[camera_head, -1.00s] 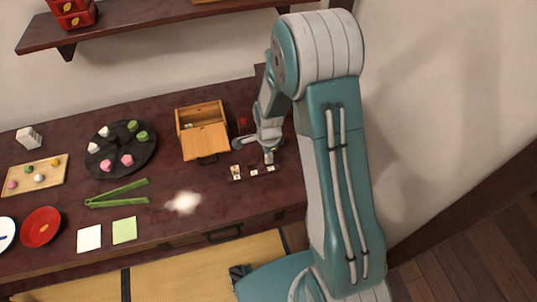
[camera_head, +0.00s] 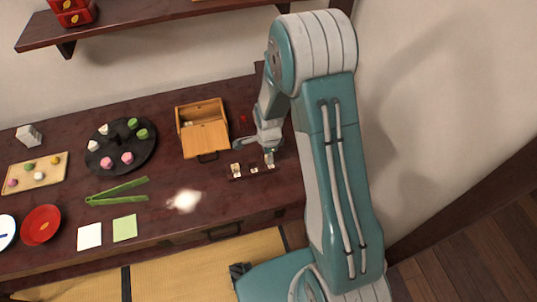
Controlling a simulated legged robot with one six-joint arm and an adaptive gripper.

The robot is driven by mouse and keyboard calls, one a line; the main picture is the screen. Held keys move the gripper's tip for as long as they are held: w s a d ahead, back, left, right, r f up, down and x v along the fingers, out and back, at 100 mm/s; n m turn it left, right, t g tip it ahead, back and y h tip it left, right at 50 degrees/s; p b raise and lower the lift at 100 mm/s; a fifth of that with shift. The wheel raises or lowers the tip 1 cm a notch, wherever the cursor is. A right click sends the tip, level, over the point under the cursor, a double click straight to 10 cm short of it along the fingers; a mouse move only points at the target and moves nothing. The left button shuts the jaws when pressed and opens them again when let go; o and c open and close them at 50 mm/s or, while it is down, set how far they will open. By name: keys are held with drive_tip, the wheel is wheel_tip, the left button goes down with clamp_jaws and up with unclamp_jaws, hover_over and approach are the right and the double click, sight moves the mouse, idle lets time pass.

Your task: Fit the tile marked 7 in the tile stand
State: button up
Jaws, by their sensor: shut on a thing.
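The tile stand (camera_head: 245,175) is a small dark strip near the right end of the dark table. A pale tile (camera_head: 236,169) is at its left end, and a smaller pale spot shows near its middle. My gripper (camera_head: 269,154) points down over the right end of the stand. It is shut on a small pale tile (camera_head: 269,161), at or just above the stand. I cannot tell whether that tile touches the stand. The marks on the tiles are too small to read, so the 7 cannot be made out.
An open wooden box (camera_head: 204,138) stands left of my gripper, close to it. A small red thing (camera_head: 243,121) lies behind. Green tongs (camera_head: 117,193), a black round tray (camera_head: 117,164) of sweets and a red plate (camera_head: 41,225) are farther left. The table front between is mostly clear.

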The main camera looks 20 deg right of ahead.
drive_tip(key=shift+f, duration=0.3)
drive_tip(key=o, duration=0.8)
wheel_tip(320, 180, up, 10)
drive_tip(key=shift+r, duration=0.9)
